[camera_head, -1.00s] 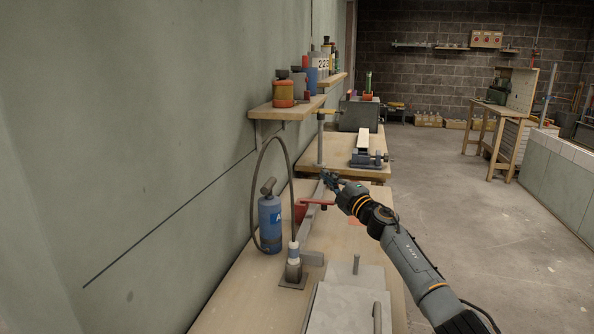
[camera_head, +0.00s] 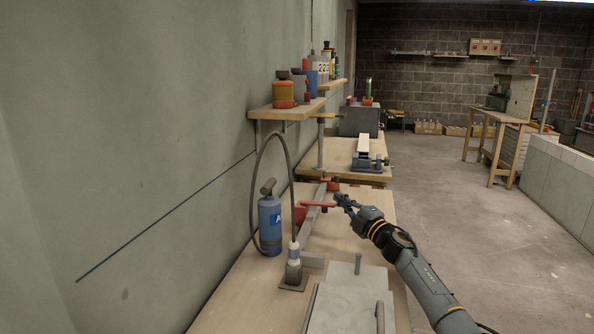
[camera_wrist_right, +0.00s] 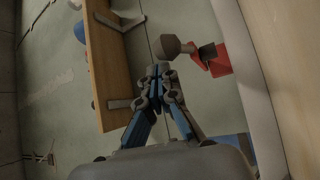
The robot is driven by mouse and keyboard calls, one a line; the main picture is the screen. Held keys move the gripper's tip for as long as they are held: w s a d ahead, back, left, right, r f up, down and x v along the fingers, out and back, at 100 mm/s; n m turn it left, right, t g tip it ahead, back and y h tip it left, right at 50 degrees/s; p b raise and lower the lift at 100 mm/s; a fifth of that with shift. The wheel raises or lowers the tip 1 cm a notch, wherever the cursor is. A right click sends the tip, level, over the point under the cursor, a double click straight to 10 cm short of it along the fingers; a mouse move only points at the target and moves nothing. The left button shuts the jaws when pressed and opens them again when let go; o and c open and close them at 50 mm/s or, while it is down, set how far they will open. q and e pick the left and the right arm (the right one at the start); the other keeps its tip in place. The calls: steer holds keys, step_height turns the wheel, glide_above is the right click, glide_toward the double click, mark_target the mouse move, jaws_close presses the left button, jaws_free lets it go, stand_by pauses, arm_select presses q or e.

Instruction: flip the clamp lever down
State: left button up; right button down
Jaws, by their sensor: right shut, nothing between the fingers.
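A red lever-like bar (camera_head: 318,204) lies roughly level across the grey metal rail (camera_head: 316,221) on the near bench. A small red part (camera_head: 333,185) shows at the rail's far end, and another red piece sits on the wall side. My right gripper (camera_head: 341,199) is shut and empty, just right of the red bar's end; I cannot tell whether they touch. In the right wrist view, my shut fingertips (camera_wrist_right: 159,71) are close below a grey-brown knob (camera_wrist_right: 172,46) beside a red part (camera_wrist_right: 212,60). My left gripper is out of view.
A blue bottle-shaped pump (camera_head: 269,224) with a looping black hose stands near the wall. A wooden shelf (camera_head: 287,109) with containers hangs above the bench. A grey plate (camera_head: 348,307) with an upright pin lies in front.

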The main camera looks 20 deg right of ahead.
steer(key=shift+f, duration=0.1)
stand_by(0.5)
steer(key=v, duration=1.2)
stand_by(0.4)
